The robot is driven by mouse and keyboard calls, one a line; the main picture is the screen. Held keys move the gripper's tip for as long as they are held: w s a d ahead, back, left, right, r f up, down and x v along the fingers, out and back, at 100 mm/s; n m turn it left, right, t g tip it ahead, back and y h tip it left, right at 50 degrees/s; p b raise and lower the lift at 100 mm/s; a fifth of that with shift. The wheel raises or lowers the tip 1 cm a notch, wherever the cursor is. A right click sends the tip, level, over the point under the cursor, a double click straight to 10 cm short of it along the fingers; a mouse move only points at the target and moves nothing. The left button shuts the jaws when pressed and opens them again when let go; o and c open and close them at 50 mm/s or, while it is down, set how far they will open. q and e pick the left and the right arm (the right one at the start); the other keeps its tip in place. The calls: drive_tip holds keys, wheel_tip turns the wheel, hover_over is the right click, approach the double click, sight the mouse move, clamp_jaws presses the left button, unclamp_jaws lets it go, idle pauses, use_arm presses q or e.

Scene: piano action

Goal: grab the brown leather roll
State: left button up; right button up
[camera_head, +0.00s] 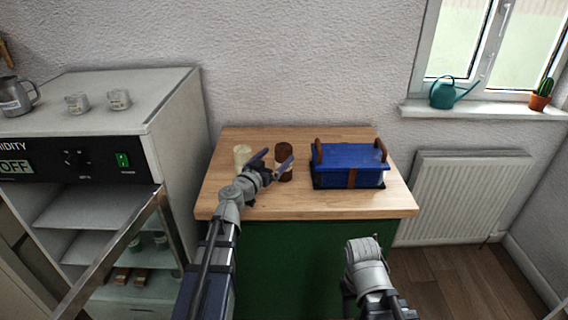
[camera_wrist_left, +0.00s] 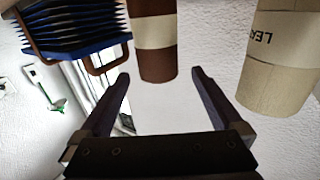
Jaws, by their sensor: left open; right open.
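The brown leather roll (camera_head: 284,149) stands upright on the wooden worktop, with a pale band around its middle. In the left wrist view the brown roll (camera_wrist_left: 154,62) appears upside down, in line with the gap between my fingers. My left gripper (camera_head: 272,161) is open and empty, close in front of the roll and partly covering it. Its fingertips (camera_wrist_left: 160,76) lie to either side of the roll's end in the wrist view; whether they reach around it I cannot tell. Of my right arm only grey links show at the lower middle; its fingers are hidden.
A cream labelled roll (camera_head: 242,153) stands left of the brown one, close to my left gripper. A blue bellows-like box with brown handles (camera_head: 348,157) stands to the right on the worktop (camera_head: 300,207). An open cabinet (camera_head: 172,113) stands left of the counter.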

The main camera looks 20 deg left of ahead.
use_arm(q)
drive_tip(key=shift+f+b+x, duration=0.15)
drive_tip(key=shift+x, duration=1.15)
drive_tip(key=shift+f+b+x, duration=0.1)
drive_tip(key=shift+b+x, duration=0.05)
drive_tip(key=shift+x, duration=1.15)
drive_tip(key=shift+s, duration=0.1)
drive_tip(key=c, duration=1.5)
wheel_tip(320, 180, up, 10)
drive_tip(key=p, duration=1)
drive_tip(key=shift+r, duration=0.1)
